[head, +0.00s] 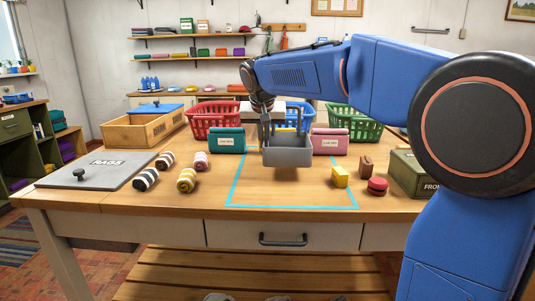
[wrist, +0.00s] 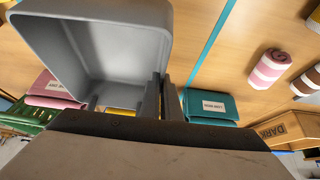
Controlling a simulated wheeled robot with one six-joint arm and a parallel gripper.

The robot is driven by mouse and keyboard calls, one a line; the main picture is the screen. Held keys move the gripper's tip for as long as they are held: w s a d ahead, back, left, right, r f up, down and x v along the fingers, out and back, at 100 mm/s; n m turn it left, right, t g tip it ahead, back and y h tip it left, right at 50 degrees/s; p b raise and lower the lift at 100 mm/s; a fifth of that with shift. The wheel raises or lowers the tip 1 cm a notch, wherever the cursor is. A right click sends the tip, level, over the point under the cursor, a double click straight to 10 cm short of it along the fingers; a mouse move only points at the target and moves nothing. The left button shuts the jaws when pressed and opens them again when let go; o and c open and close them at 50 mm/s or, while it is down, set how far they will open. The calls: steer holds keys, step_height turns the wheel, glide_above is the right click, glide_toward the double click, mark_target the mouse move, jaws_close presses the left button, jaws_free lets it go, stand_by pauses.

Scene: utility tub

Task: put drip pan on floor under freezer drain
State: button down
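A grey, open-topped rectangular pan (head: 288,155) is over the middle of the wooden table. It also fills the upper left of the wrist view (wrist: 110,45). My gripper (head: 267,128) is at its left rear side. In the wrist view the two dark fingers (wrist: 160,97) are close together with the pan's wall between them, so the gripper appears shut on it. The pan seems to hang a little above the table, with a shadow below. It looks empty. No freezer or drain can be made out.
Cyan tape (head: 290,207) outlines an area of the table under the pan. Teal (head: 227,140) and pink (head: 330,142) boxes flank it.

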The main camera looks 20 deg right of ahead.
steer(key=shift+f, duration=2.35)
steer(key=shift+f, duration=0.1)
steer(key=c, duration=2)
jaws_free()
